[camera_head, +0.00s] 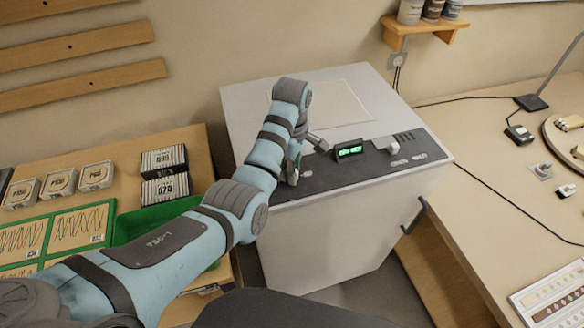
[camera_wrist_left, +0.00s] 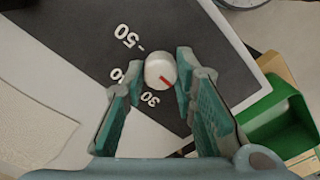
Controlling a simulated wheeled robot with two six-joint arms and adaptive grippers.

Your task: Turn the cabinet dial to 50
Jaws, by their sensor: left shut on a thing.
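The white cabinet (camera_head: 330,235) stands in the middle, with a dark control panel (camera_head: 340,172) along its top front edge. My left gripper (camera_head: 292,172) reaches down to the panel's left end. A -50 mark (camera_wrist_left: 127,36) is above left; another mark is partly hidden by the left finger. My right gripper is not in view.
A small green-lit display (camera_head: 349,150), too small to read, and a white knob (camera_head: 388,144) are on the panel. A green tray (camera_head: 140,221) and boxes (camera_head: 164,175) lie left. A dark handle (camera_head: 415,215) sticks out at the right. A lamp base (camera_head: 531,102) stands far right.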

